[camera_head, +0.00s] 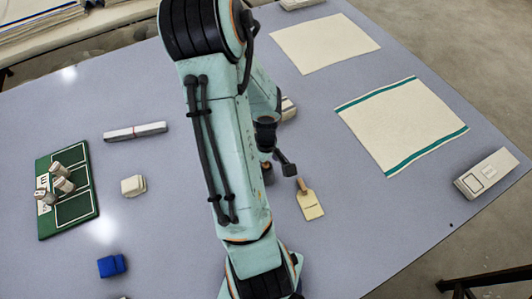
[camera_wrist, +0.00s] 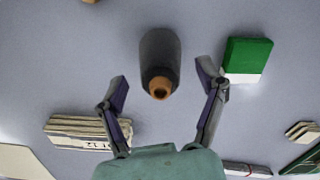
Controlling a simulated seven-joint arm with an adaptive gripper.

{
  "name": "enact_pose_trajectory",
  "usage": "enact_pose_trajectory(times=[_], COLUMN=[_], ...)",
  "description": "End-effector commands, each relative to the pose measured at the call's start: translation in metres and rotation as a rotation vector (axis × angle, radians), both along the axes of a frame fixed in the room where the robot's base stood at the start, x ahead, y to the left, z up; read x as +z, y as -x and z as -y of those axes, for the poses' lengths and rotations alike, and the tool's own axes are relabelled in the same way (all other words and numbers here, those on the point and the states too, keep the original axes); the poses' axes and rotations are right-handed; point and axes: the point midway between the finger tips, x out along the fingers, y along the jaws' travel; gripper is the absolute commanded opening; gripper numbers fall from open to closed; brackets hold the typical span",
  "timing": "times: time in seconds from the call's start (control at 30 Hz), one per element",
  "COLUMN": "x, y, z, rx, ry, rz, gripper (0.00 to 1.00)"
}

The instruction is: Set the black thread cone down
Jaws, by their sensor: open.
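The black thread cone (camera_wrist: 160,52) is in the upper middle of the wrist view, its orange-brown tip (camera_wrist: 160,88) toward the camera. It appears to stand on the grey table. My gripper (camera_wrist: 162,76) is open, with one finger on each side of the cone. A clear gap shows between the cone and each finger. In the head view my arm covers much of the middle, and one dark finger (camera_head: 288,166) shows to the right of it. I cannot clearly make out the cone there.
A green block (camera_wrist: 247,57) lies right of the cone, and a folded stack (camera_wrist: 80,130) lies left. In the head view, a green board (camera_head: 75,212) with several pale spools is at left, a blue block (camera_head: 112,265) below it, a tag (camera_head: 309,204) and a green-striped cloth (camera_head: 402,122) at right.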

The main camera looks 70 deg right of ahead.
Motion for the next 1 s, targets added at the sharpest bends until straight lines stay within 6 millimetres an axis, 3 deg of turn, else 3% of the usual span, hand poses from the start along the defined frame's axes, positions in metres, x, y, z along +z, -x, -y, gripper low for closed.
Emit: enact_pose_trajectory(times=[0.43, 0.6, 0.87, 0.97, 1.0], x=[0.093, 0.108, 0.110, 0.119, 0.126], y=[-0.001, 0.000, -0.001, -0.025, -0.043], z=[0.000, -0.001, -0.002, -0.020, -0.036], rx=[0.002, 0.001, 0.003, 0.043, 0.075], ry=[0.005, 0.000, -0.001, -0.016, -0.029], rz=[0.003, 0.001, 0.003, 0.029, 0.049], gripper=[0.71, 0.71, 0.71, 0.71, 0.71])
